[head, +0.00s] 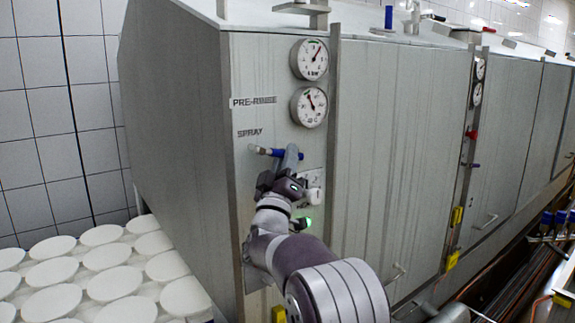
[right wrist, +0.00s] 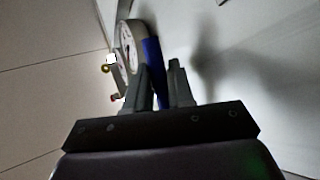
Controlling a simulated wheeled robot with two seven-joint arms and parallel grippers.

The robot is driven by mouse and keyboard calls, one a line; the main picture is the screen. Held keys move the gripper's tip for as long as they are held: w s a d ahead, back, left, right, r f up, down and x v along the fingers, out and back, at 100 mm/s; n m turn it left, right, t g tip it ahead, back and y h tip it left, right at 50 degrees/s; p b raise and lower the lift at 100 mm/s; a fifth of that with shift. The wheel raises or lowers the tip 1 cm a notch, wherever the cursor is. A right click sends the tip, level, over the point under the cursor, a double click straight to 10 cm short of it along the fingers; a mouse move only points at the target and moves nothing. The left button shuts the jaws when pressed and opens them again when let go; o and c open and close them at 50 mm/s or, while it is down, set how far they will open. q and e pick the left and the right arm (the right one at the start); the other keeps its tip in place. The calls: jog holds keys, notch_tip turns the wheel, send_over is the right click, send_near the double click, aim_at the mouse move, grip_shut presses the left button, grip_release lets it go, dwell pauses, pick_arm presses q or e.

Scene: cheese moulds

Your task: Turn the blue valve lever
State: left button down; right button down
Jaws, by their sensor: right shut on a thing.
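The blue valve lever (head: 277,153) sits on the grey cabinet's front panel, below the SPRAY label. It points roughly sideways from a small pale fitting at its left end. My right gripper (head: 289,158) is at the lever's right part and hides some of it. In the right wrist view the blue lever (right wrist: 152,60) runs up between the two dark fingers of my right gripper (right wrist: 161,78), which is shut on it. My left gripper does not show.
Two round gauges (head: 309,59) are above the lever on the same panel. White round moulds (head: 102,235) stand at lower left. Tall cabinet doors (head: 400,130) extend to the right.

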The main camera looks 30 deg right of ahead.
jog(key=shift+r, duration=0.35)
jog(key=c, duration=1.3)
grip_release()
jog(key=shift+a, duration=0.1)
jog(key=shift+c, duration=0.2)
jog(key=shift+w+a+f, duration=0.15)
jog(key=shift+w+f, duration=0.05)
jog(key=shift+w, duration=0.05)
jog(key=shift+s, duration=0.1)
jog(key=shift+f, duration=0.1)
jog(key=shift+s+f+b, duration=0.1)
jog(key=shift+f+b, duration=0.25)
jog(key=b+v, duration=0.5)
jog(key=v, duration=0.7)
jog(key=shift+b, duration=0.4)
